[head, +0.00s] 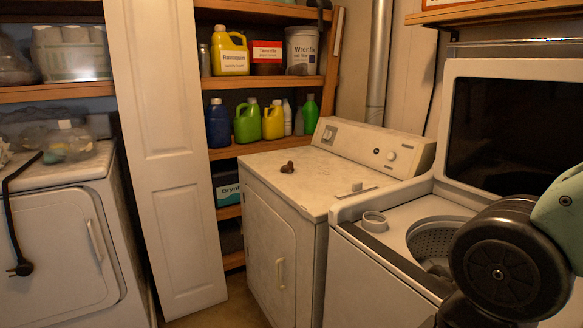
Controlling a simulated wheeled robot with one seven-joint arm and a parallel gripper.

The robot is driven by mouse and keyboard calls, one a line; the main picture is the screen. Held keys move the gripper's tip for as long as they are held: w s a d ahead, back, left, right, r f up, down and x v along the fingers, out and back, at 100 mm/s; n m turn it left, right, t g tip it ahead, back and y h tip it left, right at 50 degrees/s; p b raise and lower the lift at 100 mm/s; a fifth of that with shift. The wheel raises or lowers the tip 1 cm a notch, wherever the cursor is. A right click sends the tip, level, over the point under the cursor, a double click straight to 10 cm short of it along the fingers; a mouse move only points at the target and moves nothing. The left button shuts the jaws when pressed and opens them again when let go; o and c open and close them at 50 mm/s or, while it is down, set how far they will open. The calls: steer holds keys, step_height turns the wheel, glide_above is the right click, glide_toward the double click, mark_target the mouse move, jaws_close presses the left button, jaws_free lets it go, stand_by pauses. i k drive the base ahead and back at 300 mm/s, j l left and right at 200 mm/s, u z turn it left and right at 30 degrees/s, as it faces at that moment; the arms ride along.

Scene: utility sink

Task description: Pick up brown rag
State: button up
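A small crumpled brown thing, which looks like the brown rag (287,167), lies on top of the white dryer (325,182) in the middle of the head view. It is near the dryer top's left side, with bare surface around it. Part of my arm shows at the lower right, in front of the open washer. My gripper's fingers are not in view, so I cannot see whether they are open or shut.
The washer (370,270) stands right of the dryer with its lid (515,130) raised and a roll-like ring (374,221) on its top. Shelves with several bottles (247,120) stand behind. A white folding door (165,150) is left; another machine (65,240) stands far left.

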mark_target(289, 168)
steer(key=i+j+z, duration=0.3)
steer(key=j, duration=0.45)
steer(key=j+z, duration=0.3)
steer(key=j, duration=0.45)
steer(key=i+j+z, duration=0.1)
steer(key=j+z, duration=0.25)
steer(key=j, duration=0.45)
steer(key=i+j+z, duration=0.15)
steer(key=j, duration=0.25)
steer(key=i+j+z, duration=0.15)
steer(key=j, duration=0.25)
steer(key=i+j+z, duration=0.1)
steer(key=j, duration=0.3)
steer(key=i+j+z, duration=0.15)
steer(key=j, duration=0.3)
steer(key=i+j+z, duration=0.15)
steer(key=j, duration=0.35)
steer(key=i+j+z, duration=0.15)
steer(key=j, duration=0.3)
steer(key=i+j, duration=0.1)
steer(key=j, duration=0.2)
steer(key=i+j, duration=0.1)
steer(key=j, duration=0.2)
